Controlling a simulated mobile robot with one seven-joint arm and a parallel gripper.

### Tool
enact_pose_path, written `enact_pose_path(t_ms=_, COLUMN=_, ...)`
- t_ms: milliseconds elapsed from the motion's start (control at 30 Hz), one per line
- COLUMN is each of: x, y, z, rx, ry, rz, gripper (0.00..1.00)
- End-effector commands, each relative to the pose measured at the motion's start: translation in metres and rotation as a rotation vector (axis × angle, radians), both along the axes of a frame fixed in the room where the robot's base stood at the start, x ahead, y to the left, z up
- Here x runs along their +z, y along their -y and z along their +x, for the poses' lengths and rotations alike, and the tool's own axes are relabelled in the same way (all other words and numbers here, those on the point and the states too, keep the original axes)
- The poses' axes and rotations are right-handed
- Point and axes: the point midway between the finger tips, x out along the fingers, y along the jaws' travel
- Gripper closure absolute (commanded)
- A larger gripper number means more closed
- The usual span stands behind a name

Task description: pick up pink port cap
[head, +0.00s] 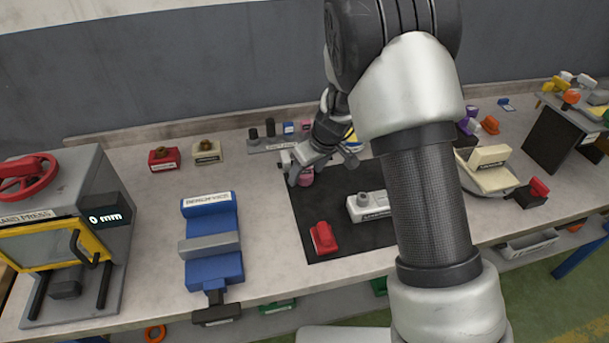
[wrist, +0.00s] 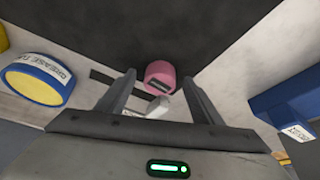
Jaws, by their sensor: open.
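In the head view the pink port cap (head: 306,176) is partly hidden by my gripper at the mat's back left corner. My gripper (head: 318,170) is open and empty, low over that corner. In the wrist view my gripper (wrist: 157,85) shows both fingers apart with the cap ahead of the gap. I cannot tell the exact height of the fingers above the mat.
A red part (head: 323,238) and a light grey block (head: 368,206) are on the mat. A blue vise (head: 212,245) stands to the left. A labelled rack (head: 268,140) is behind. A grease tin (wrist: 37,80) stands left of my gripper in the wrist view.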

Motion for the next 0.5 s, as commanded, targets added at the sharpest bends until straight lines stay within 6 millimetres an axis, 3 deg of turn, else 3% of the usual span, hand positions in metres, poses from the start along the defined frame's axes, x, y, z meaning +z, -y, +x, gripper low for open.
enact_pose_path(t_ms=167, x=0.0004, y=-0.0002, z=0.0001, rx=0.0, ry=0.001, rz=0.001, gripper=0.41)
enact_pose_path(t_ms=400, x=0.0005, y=-0.0001, z=-0.0001, rx=0.0, ry=0.0, rz=0.0, gripper=0.82)
enact_pose_path(t_ms=500, x=0.0005, y=-0.0001, z=-0.0001, rx=0.0, ry=0.0, rz=0.0, gripper=0.83)
